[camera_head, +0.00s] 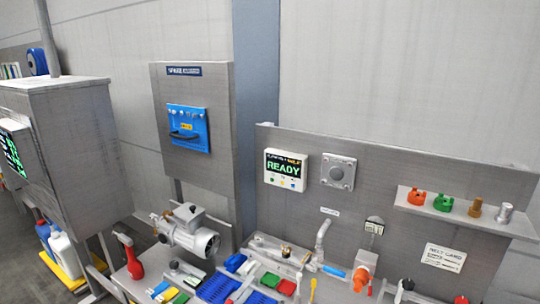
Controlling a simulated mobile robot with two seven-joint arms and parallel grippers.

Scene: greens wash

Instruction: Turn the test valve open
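No part labelled clearly enough to read as the test valve shows. A grey bent pipe (322,240) rises at the back of the bench, below a small unreadable label. A short blue piece (334,271) lies near its foot, and an orange fitting (362,277) stands to the right; I cannot tell whether either belongs to the valve. A white panel (286,169) on the backboard reads READY in green. Neither of my grippers is in view.
A silver pump with a motor (192,234) stands on the bench's left, beside a red bottle (130,258). Blue bins (248,297) and small tools crowd the front. A grey cabinet (85,150) stands at far left.

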